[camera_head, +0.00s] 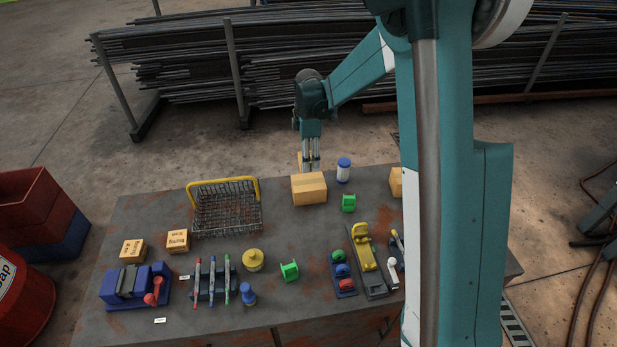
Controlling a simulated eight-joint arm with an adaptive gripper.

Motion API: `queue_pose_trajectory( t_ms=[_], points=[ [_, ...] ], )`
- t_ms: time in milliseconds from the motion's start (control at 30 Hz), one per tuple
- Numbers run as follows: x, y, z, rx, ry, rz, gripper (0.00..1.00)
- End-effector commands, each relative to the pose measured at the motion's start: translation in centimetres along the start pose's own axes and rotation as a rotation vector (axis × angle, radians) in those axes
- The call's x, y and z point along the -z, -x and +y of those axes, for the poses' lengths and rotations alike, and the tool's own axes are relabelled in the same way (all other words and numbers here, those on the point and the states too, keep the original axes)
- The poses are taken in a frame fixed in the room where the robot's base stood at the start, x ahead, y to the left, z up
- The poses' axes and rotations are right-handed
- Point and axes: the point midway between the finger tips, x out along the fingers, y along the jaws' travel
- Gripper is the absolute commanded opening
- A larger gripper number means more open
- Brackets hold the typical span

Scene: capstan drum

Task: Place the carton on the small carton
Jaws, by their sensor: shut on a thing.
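A tan carton (309,189) stands near the back edge of the table, right of the wire basket. My gripper (311,168) points down at this carton's back top edge and is shut on a carton. A narrow tan piece (301,160) shows beside the fingers; I cannot tell whether it is a separate carton or part of the larger one. Two small labelled cartons, one (133,250) and another (178,240), sit at the left of the table. Another tan carton (396,183) is partly hidden behind my arm.
A wire basket (226,213) with a yellow handle stands left of the carton. Pens in a rack, a yellow pot (253,260) and tools fill the front. My arm hides the right side.

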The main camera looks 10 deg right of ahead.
Motion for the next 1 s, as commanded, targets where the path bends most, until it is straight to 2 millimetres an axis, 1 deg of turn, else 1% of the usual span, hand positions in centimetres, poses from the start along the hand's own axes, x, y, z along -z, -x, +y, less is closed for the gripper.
queue_pose_trajectory(
  t_ms=[33, 200, 300, 433, 767, 867, 1000],
  points=[
    [0.0, -0.7, 0.0, 0.0, 0.0, 0.0, 0.25],
    [0.0, -3.0, 0.1, 0.0, 0.0, 0.0, 0.25],
    [0.0, -4.0, 0.0, 0.0, 0.0, 0.0, 0.25],
    [0.0, -4.5, 0.0, 0.0, 0.0, 0.0, 0.25],
    [0.0, -4.6, 0.0, 0.0, 0.0, 0.0, 0.25],
    [0.0, -5.2, 0.0, 0.0, 0.0, 0.0, 0.25],
    [0.0, -6.5, 0.0, 0.0, 0.0, 0.0, 0.25]
  ],
)
